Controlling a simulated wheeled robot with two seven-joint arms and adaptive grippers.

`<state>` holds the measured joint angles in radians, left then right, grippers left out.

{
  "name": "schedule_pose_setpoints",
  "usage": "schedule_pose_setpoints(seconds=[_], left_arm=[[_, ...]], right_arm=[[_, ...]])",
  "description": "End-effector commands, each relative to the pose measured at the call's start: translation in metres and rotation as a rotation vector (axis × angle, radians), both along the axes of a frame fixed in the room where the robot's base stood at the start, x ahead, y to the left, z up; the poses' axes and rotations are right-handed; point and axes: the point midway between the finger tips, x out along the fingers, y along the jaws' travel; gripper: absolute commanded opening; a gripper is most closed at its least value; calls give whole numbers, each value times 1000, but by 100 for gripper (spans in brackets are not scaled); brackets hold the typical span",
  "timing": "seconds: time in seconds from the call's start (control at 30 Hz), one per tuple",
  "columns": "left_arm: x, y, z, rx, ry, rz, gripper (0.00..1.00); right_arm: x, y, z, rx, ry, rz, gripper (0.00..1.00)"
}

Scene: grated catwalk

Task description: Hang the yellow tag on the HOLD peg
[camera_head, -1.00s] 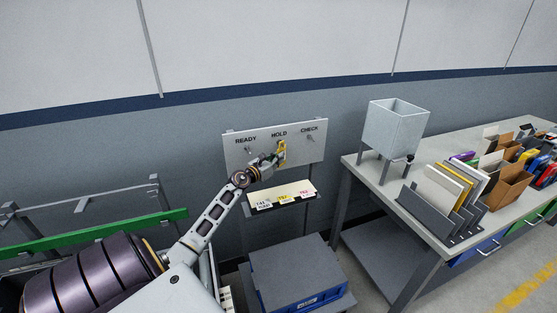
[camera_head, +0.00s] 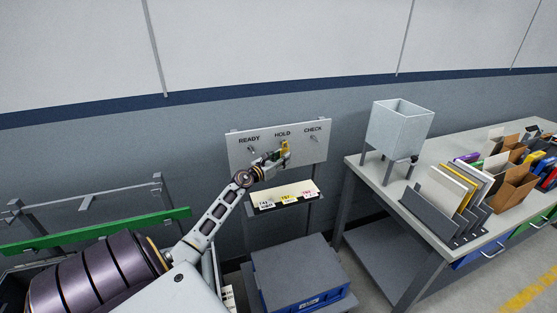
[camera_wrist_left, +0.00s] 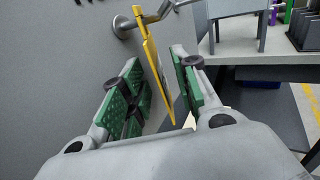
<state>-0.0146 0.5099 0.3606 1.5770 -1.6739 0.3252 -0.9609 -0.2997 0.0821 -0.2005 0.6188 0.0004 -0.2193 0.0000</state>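The yellow tag (camera_head: 285,148) is at the HOLD peg of the grey board (camera_head: 242,158), under the word HOLD. In the left wrist view the yellow tag (camera_wrist_left: 156,70) hangs edge-on, its top at the metal peg (camera_wrist_left: 124,26), tilted a little. My left gripper (camera_head: 279,155) is in front of the board at the tag. In the left wrist view my left gripper (camera_wrist_left: 158,85) is open, its green-padded fingers on either side of the tag, with gaps visible. The READY and CHECK pegs look empty. My right gripper is out of view.
A labelled tag shelf (camera_head: 284,199) juts out below the board. A blue crate with a grey top (camera_head: 298,270) stands below it. A workbench (camera_head: 392,184) at right carries a grey hopper (camera_head: 399,128) and file racks. A green rail (camera_head: 95,232) is at left.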

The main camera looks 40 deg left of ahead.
Motion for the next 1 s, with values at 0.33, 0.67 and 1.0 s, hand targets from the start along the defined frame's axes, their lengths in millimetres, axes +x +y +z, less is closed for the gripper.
schedule_pose_setpoints(seconds=[0.33,0.67,1.0], left_arm=[[-11,0,0,1,1,1,30],[-34,-1,0,0,1,1,30],[-60,-3,0,1,1,0,30]], right_arm=[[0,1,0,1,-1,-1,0],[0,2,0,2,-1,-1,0],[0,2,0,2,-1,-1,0]])
